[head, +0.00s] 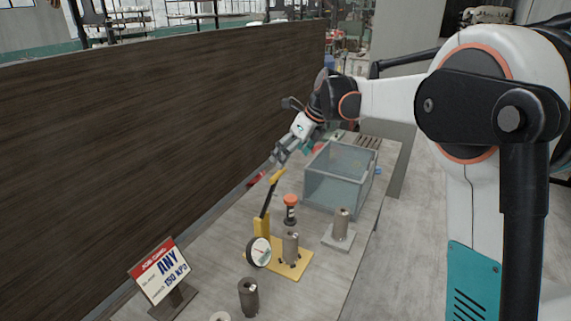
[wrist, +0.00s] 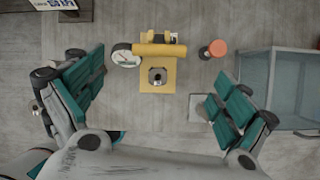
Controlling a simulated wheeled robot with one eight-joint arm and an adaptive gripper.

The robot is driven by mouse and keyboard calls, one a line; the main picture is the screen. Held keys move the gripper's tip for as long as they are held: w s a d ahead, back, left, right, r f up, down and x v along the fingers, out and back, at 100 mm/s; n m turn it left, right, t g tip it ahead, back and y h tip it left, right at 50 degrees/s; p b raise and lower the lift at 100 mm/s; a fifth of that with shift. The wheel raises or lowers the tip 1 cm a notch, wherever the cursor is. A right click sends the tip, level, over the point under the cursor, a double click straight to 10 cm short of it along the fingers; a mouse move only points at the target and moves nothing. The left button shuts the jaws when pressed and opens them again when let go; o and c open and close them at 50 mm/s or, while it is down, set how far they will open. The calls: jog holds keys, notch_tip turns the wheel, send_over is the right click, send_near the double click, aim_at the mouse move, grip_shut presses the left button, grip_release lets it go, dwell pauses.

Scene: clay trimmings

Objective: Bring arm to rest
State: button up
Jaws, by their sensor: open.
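My arm reaches from the right of the head view over the back of the table. My gripper (head: 281,153) hangs above the table, left of the clear bin. In the wrist view my gripper (wrist: 157,98) is open, its teal-padded fingers wide apart with nothing between them. Below that gap stands a yellow press (wrist: 157,50) with a round dial gauge (wrist: 125,56) and a grey cylinder (wrist: 157,75) on its base.
A clear bin (head: 338,180) stands right of the gripper. An orange-topped item (head: 290,208), a cylinder on a grey plate (head: 341,226) and a dark cylinder (head: 248,297) stand on the table. A job card (head: 163,275) is at front left. A brown panel (head: 170,110) runs along the left.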

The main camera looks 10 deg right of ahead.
jog(key=shift+d+r, duration=0.1)
jog(key=shift+r, duration=0.1)
jog(key=shift+s, duration=0.1)
jog(key=s+d+f+n+t+h+b, duration=0.15)
jog(key=s+n+b, duration=0.25)
jog(key=s+n, duration=0.45)
jog(key=s+d+f+n+t+h+b, duration=0.15)
jog(key=s+n+b, duration=0.3)
jog(key=s, duration=0.75)
jog(key=s+d+f+n+b, duration=0.2)
jog(key=s+f+n+b, duration=0.1)
jog(key=s+f+n, duration=0.4)
jog(key=s+d+f+n+t+h+b, duration=0.1)
jog(key=s+d+f+n+b, duration=0.1)
jog(key=s+f+n, duration=0.5)
jog(key=s+f+b, duration=0.1)
jog(key=s, duration=0.3)
jog(key=shift+s+d, duration=0.15)
jog(key=shift+d, duration=0.2)
